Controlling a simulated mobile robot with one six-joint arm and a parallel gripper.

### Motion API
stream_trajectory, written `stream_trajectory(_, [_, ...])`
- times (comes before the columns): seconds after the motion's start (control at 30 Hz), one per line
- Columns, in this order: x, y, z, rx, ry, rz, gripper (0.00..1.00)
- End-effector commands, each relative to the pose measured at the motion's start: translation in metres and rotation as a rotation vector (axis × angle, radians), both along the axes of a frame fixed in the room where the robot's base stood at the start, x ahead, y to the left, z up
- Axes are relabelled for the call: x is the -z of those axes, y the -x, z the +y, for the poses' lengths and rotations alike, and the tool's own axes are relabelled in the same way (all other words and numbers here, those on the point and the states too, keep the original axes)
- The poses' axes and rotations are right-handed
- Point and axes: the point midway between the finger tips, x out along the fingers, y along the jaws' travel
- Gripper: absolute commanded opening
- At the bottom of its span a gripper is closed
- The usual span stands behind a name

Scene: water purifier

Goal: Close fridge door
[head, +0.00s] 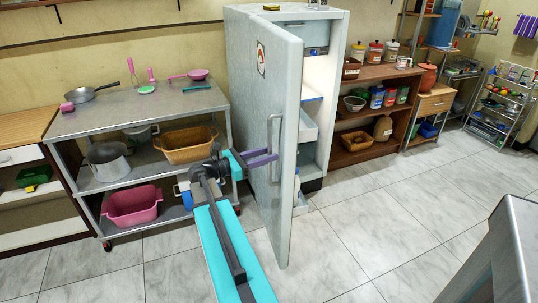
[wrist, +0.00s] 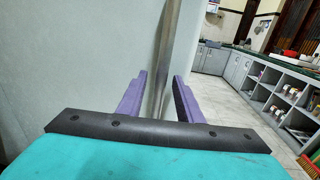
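The fridge (head: 325,60) stands in the middle of the head view with its door (head: 262,85) swung wide open, showing the lit inside. A long vertical metal handle (head: 274,150) is on the door's outer face. My gripper (head: 268,157) is at the handle from the left, its purple fingers level with the handle's middle. In the wrist view, my gripper (wrist: 160,80) has its fingers apart, with a vertical metal bar (wrist: 168,50), apparently the handle, seen in the gap between them. Whether either finger touches it, I cannot tell.
A metal rack (head: 150,112) with pans, a pink basin (head: 132,205) and baskets stands left of the fridge. A wooden shelf (head: 370,110) with jars stands right of it. Tiled floor (head: 370,220) is clear in front and right of the door. A grey counter (head: 505,250) is at lower right.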

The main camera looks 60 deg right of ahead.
Motion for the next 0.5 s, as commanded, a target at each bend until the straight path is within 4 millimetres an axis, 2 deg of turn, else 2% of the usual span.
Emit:
stream_trajectory(0.2, [0.0,0.0075,-0.0118,0.001,0.0,0.0,0.33])
stream_trajectory(0.5, [0.0,0.0083,-0.0131,0.0,0.0,0.0,0.33])
